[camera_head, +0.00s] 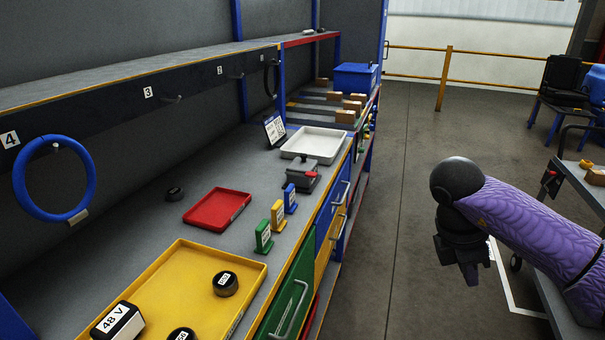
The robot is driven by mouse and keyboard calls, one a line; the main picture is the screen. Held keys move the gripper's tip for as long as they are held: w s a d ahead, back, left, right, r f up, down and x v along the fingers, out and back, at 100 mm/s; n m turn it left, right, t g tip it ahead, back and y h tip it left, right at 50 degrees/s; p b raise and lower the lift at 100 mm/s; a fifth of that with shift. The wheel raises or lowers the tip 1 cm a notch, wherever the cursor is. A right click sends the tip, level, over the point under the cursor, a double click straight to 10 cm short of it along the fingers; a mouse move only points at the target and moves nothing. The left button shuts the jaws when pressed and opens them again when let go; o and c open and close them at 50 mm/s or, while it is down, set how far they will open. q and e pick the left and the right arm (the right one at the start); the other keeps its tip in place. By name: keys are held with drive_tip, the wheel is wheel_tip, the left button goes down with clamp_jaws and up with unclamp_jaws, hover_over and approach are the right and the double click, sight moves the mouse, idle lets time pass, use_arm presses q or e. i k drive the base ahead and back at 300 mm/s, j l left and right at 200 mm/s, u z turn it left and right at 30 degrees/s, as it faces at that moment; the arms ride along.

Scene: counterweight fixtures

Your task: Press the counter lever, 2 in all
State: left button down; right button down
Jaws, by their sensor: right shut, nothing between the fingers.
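A grey device with a red part on its side (302,174), which looks like the counter with its lever, sits on the workbench near its front edge, beside the white tray. A small tilted display card (274,130) stands behind it; its text is too small to read. My right gripper (469,272) hangs over the floor on the right, pointing down, well away from the bench and the device. It is shut and empty. My left gripper is not in view.
On the bench are a yellow tray (258,278) holding dark weights and a 48 V block, a red tray (217,209), a white tray (313,143), and green (263,237), yellow (278,216) and blue (290,198) stands. A blue ring (22,190) hangs at hook 4. Open floor separates bench and cart.

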sight(309, 175)
drive_tip(key=i+l+u, duration=1.1)
drive_tip(key=l, duration=0.15)
drive_tip(key=k, duration=0.1)
